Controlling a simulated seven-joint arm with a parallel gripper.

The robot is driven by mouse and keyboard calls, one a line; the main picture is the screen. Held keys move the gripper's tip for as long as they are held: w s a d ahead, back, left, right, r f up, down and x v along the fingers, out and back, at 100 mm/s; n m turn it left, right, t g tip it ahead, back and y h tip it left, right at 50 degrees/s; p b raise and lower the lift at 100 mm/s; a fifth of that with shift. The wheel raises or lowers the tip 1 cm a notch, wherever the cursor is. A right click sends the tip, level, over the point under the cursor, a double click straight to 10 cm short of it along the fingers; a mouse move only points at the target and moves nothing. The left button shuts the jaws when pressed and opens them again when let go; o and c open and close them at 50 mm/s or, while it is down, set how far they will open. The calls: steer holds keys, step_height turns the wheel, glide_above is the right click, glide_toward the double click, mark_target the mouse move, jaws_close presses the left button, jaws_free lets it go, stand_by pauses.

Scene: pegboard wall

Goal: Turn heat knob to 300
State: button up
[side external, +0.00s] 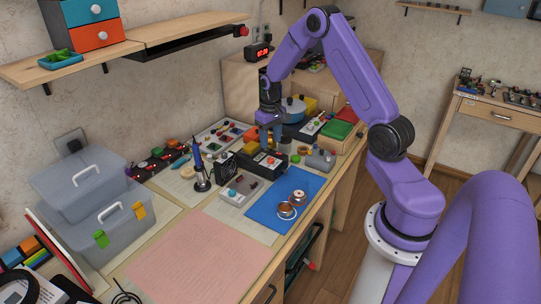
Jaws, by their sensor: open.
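My gripper (268,135) points down over the back half of the workbench. Its fingers are small in this view, but they are open. Just below and in front of it is a black box-shaped unit (257,166) with a small red part and a light part on its top. The fingertips look close to this unit, but I cannot tell whether they touch it. I cannot make out a heat knob or any number scale at this size. A soldering iron (197,158) with a blue handle stands upright in a holder left of the unit.
A grey control box (238,189) and a blue mat (262,213) with small round metal items lie in front. A blue-lidded pot (293,106) stands behind the gripper. Clear bins (85,235) are at left. The pink mat (190,262) is bare.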

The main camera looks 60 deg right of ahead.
mark_target(270, 159)
step_height(270, 159, down, 7)
steer(key=shift+f, duration=0.1)
stand_by(0.3)
jaws_close()
